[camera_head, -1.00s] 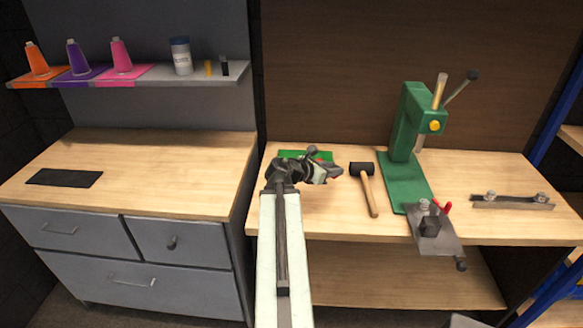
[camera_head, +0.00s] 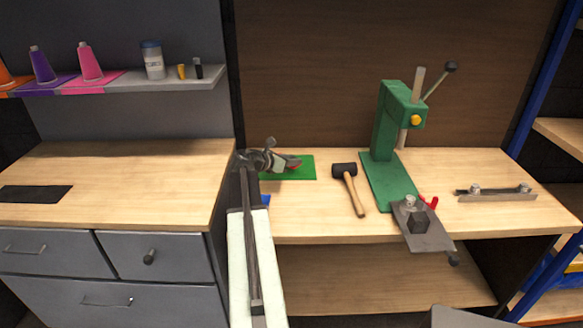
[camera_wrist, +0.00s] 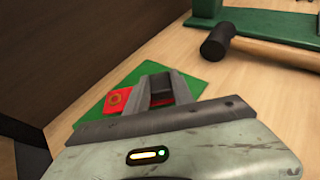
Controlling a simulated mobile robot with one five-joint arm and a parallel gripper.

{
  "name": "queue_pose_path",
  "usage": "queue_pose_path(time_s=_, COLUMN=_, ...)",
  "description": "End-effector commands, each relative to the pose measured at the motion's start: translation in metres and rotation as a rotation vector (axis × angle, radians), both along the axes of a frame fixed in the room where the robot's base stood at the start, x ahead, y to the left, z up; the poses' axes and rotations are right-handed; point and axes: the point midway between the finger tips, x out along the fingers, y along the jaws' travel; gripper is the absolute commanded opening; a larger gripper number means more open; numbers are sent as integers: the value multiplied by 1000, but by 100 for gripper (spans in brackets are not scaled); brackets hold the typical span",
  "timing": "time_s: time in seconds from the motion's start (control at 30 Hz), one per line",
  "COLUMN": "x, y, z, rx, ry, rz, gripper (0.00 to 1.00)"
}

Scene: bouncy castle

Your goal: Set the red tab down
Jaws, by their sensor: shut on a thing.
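My gripper (camera_head: 291,163) reaches over the left end of the workbench. In the wrist view its two fingers (camera_wrist: 160,90) are shut on the red tab (camera_wrist: 118,98). The tab has an orange ring on its face and sticks out left of the fingers, with a strip of red also between them. In the head view only a small bit of red shows at the fingertips. Tab and fingertips are over the green mat (camera_head: 304,172), which also shows in the wrist view (camera_wrist: 92,122). I cannot tell whether the tab touches the mat.
A black-headed mallet (camera_head: 345,170) lies right of the mat. A green press (camera_head: 391,140) stands beyond it, with a metal plate (camera_head: 421,228) in front. A drawer cabinet (camera_head: 110,180) stands close on the left, and a back panel (camera_head: 330,70) rises behind the bench.

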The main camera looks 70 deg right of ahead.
Motion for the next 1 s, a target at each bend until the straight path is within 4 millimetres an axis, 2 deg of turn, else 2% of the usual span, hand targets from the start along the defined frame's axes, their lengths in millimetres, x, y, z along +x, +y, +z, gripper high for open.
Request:
queue_pose_path(time_s=0.03, x=7, y=-11, z=-2, rx=0, ry=0, rz=0, gripper=0)
queue_pose_path(time_s=0.1, x=11, y=-17, z=-2, rx=0, ry=0, rz=0, gripper=0)
queue_pose_path(time_s=0.3, x=11, y=-19, z=-4, rx=0, ry=0, rz=-1, gripper=0)
queue_pose_path(time_s=0.5, x=11, y=-19, z=-37, rx=0, ry=0, rz=-1, gripper=0)
queue_pose_path(time_s=0.57, x=11, y=-19, z=-42, rx=0, ry=0, rz=-1, gripper=0)
queue_pose_path(time_s=0.77, x=10, y=-19, z=-37, rx=0, ry=0, rz=-2, gripper=0)
queue_pose_path(time_s=0.93, x=10, y=-19, z=-42, rx=0, ry=0, rz=-2, gripper=0)
queue_pose_path(time_s=0.97, x=10, y=-19, z=-41, rx=0, ry=0, rz=-2, gripper=37)
queue_pose_path(time_s=1.0, x=10, y=-19, z=-40, rx=0, ry=0, rz=-2, gripper=48)
